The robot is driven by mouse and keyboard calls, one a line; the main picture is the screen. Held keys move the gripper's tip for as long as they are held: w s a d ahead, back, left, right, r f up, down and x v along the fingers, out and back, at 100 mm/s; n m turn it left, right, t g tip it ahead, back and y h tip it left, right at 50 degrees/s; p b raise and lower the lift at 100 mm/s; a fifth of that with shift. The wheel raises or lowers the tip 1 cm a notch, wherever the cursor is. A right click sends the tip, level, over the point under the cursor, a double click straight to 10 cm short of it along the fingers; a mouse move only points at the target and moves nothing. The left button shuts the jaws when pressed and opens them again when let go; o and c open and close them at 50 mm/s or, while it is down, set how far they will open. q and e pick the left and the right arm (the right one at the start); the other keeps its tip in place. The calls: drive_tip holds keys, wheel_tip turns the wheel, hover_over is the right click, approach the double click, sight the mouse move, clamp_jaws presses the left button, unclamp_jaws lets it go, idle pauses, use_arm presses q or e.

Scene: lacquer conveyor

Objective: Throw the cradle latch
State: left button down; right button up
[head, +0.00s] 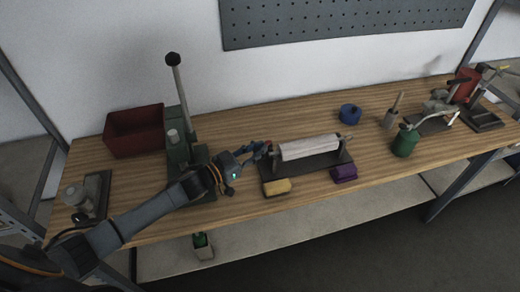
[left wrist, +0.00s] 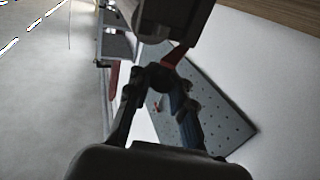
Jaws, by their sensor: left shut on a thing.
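The cradle is a dark base (head: 275,170) with end posts, and a pale roller (head: 310,147) lies across it. A red latch lever (head: 269,146) stands at its left end. My left gripper (head: 264,150) comes in from the left, just left of the roller, with its fingers at the lever. In the left wrist view the gripper (left wrist: 160,78) is shut on the red lever (left wrist: 176,55), which sticks up past the fingertips; a dark part hides some of it. My right gripper is not in view.
A green press (head: 178,140) with a tall handle and a red bin (head: 134,131) stand left. A yellow block (head: 277,187) and a purple block (head: 344,173) lie at the cradle's front. A blue round item (head: 350,113) and green can (head: 404,142) stand right.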

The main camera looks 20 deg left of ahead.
use_arm(q)
drive_tip(key=shift+s+f, duration=0.1)
drive_tip(key=shift+f, duration=0.1)
drive_tip(key=c, duration=1.5)
unclamp_jaws()
drive_tip(key=shift+o, duration=1.4)
drive_tip(key=shift+s+a, duration=0.1)
drive_tip(key=shift+s, duration=0.05)
drive_tip(key=shift+r, duration=0.2)
drive_tip(key=v, duration=1.2)
drive_tip(key=shift+s, duration=0.1)
